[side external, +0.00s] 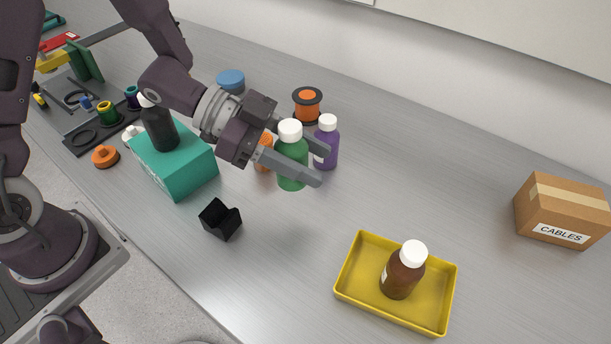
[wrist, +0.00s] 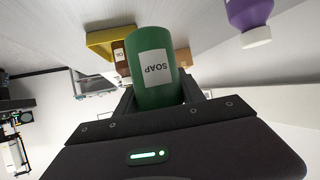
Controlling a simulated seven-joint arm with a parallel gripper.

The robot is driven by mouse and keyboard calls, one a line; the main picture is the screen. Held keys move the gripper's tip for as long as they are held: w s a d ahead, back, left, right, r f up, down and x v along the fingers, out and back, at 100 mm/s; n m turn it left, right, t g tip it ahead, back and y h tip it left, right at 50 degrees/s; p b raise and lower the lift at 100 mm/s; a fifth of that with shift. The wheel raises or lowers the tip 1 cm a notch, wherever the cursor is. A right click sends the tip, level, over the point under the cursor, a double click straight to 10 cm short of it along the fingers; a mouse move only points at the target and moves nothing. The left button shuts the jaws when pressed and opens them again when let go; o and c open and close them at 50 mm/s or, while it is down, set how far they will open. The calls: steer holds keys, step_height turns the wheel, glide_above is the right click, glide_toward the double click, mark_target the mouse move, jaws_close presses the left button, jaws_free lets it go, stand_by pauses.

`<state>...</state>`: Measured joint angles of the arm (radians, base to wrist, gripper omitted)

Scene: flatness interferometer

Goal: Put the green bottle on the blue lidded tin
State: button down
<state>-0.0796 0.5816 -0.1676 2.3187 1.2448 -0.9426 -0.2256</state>
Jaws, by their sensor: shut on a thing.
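The green bottle (side external: 291,160) has a white cap and is held upright between the fingers of my gripper (side external: 300,162). In the wrist view the green bottle (wrist: 155,70) shows a white label reading SOAP, and my gripper (wrist: 158,98) is shut on it. In the side view its base appears above the bench, though the gap is hard to judge. The blue lidded tin (side external: 231,80) stands at the back of the bench, behind my gripper and to its left. The tin is not visible in the wrist view.
A purple bottle (side external: 327,143) stands close behind the green bottle. An orange spool (side external: 307,104) is further back. A black bottle (side external: 159,127) stands on a teal box (side external: 190,170). A yellow tray (side external: 354,262) holds a brown bottle (side external: 402,272). The bench is clear toward the cardboard box (side external: 563,209).

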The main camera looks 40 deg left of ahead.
steer(key=w+a+r+n+t+y, duration=0.2)
steer(key=w+a+n+t+y, duration=0.3)
steer(key=w+a, duration=1.35)
steer(key=w+a+r+n+t+y, duration=0.1)
steer(key=w+a+r+n+y, duration=0.15)
steer(key=a, duration=0.75)
steer(key=w+a+r+n+t+y, duration=0.15)
steer(key=a+n, duration=0.25)
steer(key=a, duration=0.7)
glide_above(238, 73)
step_height(238, 73, down, 10)
steer(key=shift+f, duration=0.25)
steer(key=shift+f, duration=0.15)
steer(key=c, duration=0.7)
jaws_free()
